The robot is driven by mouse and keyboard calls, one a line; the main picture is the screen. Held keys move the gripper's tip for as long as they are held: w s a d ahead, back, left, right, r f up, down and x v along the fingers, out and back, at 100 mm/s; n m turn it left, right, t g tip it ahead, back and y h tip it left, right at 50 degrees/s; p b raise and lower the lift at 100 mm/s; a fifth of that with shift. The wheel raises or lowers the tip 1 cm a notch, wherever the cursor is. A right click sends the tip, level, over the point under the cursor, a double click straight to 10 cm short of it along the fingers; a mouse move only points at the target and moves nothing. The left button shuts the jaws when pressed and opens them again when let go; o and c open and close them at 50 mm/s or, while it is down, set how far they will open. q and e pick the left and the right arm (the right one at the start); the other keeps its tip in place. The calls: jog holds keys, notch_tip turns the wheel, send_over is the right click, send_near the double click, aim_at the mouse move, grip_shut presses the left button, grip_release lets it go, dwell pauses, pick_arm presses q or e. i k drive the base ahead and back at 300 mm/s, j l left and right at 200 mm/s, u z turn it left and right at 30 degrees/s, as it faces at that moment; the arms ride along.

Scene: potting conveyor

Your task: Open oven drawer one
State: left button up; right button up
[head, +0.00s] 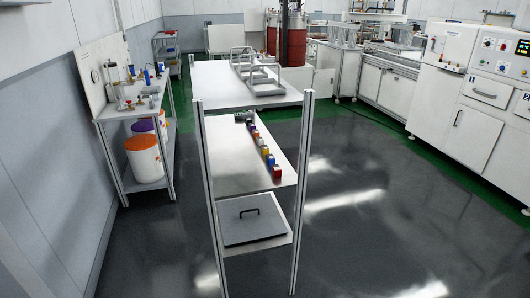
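The white oven cabinet (470,75) stands at the far right, partly cut off by the picture's edge. A drawer front (487,91) with a dark bar handle sits below its control panel and appears shut. A small dark number label is beside it, too small to read surely. A larger panel (470,138) with a handle is below it, also shut. A label that looks like a 2 is at the right edge. Neither of my grippers is in view.
A metal shelf rack (247,85) with trays and small coloured blocks stands in front, centre. A side bench (133,112) with buckets is at left. Open grey floor (400,225) lies between rack and oven. A white conveyor line (375,75) runs behind.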

aim_at(496, 94)
jog(key=z, duration=1.4)
